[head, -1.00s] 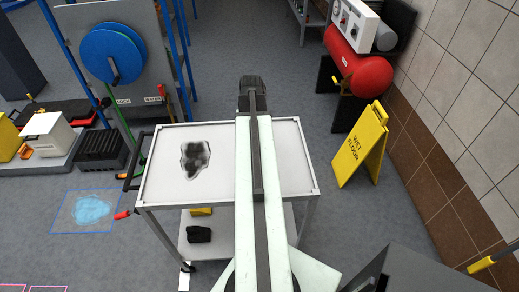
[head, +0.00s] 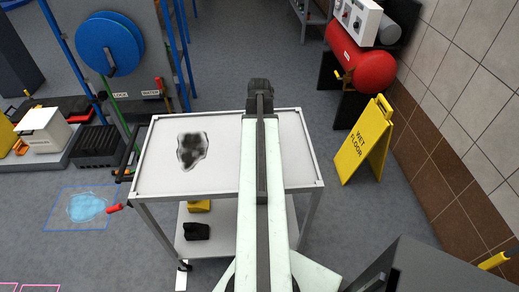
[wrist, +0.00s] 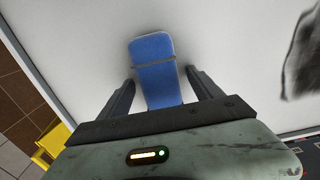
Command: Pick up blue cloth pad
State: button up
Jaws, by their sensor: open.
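The blue cloth pad (wrist: 158,70) lies flat on the white top of a cart, with a dark band across it, in the wrist view. My gripper (wrist: 160,80) is open, with one dark finger on each side of the pad's lower part. The near end of the pad is hidden behind the gripper body. I cannot tell how high the fingertips are above the cart top. In the head view my arm's dark end (head: 260,92) reaches over the cart's far edge, and the pad is hidden behind the arm.
The cart (head: 218,178) has a raised rim, a dark smudge (head: 192,150) on its top, and yellow and black items on its lower shelf. A yellow wet-floor sign (head: 364,140) and a red tank (head: 362,68) stand right. A blue puddle (head: 87,206) lies left.

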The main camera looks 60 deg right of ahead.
jog(key=shift+f, duration=0.25)
jog(key=shift+c, duration=0.6)
jog(key=c, duration=1.3)
notch_tip(320, 180, up, 10)
jog(key=p, duration=1)
jog(key=shift+r+p, duration=0.2)
jog(key=shift+p, duration=0.15)
jog(key=shift+c, duration=0.2)
jog(key=shift+f, duration=0.15)
jog(key=o, duration=0.8)
jog(key=c, duration=0.6)
jog(key=shift+s+d, duration=0.1)
